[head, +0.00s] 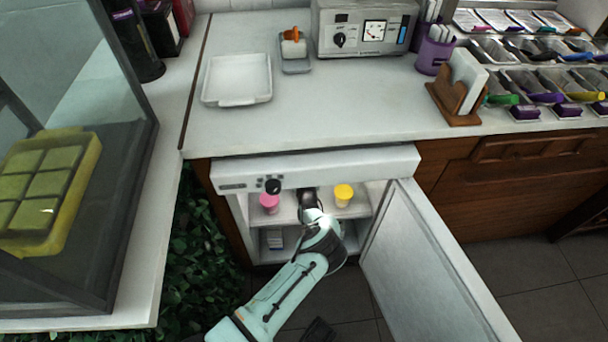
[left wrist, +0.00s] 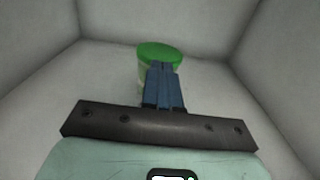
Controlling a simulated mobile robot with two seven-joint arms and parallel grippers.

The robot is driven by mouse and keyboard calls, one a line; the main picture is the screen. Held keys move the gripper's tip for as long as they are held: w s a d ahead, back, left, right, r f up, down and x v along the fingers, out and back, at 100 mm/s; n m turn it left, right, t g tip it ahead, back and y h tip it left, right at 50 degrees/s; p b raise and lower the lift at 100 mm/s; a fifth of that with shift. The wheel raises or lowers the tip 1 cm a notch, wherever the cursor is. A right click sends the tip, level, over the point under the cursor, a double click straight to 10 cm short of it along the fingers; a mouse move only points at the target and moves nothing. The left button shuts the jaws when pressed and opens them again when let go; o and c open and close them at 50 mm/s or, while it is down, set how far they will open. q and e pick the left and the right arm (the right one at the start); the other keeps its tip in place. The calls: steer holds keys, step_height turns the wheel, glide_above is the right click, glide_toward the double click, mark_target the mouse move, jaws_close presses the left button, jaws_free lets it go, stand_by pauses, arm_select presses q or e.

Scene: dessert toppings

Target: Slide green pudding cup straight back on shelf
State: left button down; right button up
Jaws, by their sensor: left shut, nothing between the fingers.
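The green pudding cup (left wrist: 158,50) shows in the left wrist view as a green lid over a pale body, upright on the shelf and toward the back wall. My left gripper (left wrist: 162,68) is shut and empty; its blue fingers are in front of the cup and overlap it, and I cannot tell whether they touch it. In the head view my left gripper (head: 310,195) reaches into the open fridge, and the green cup is hidden behind it. The shelf (head: 288,212) also shows in the left wrist view (left wrist: 105,75). My right gripper is not in view.
A pink cup (head: 269,203) stands left of my left gripper and a yellow cup (head: 343,195) stands right of it, both close. The fridge door (head: 420,270) hangs open on the right. The counter (head: 330,110) is above the fridge.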

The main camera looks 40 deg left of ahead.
arm_select(q)
steer(key=p+v, duration=0.1)
steer(key=v, duration=0.2)
steer(key=p+v, duration=0.2)
steer(key=v, duration=0.1)
steer(key=shift+d+r, duration=0.15)
steer(key=shift+r, duration=0.05)
steer(key=shift+p+v, duration=0.3)
steer(key=shift+v, duration=0.7)
steer(key=p+v, duration=0.1)
steer(key=v, duration=0.2)
steer(key=shift+s+d, duration=0.3)
steer(key=shift+s+d+f, duration=0.1)
steer(key=shift+s+d, duration=0.2)
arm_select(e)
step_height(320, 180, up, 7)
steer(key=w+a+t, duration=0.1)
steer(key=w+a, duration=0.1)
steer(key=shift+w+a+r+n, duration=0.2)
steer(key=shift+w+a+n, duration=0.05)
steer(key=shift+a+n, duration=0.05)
arm_select(q)
steer(key=shift+d+f, duration=0.1)
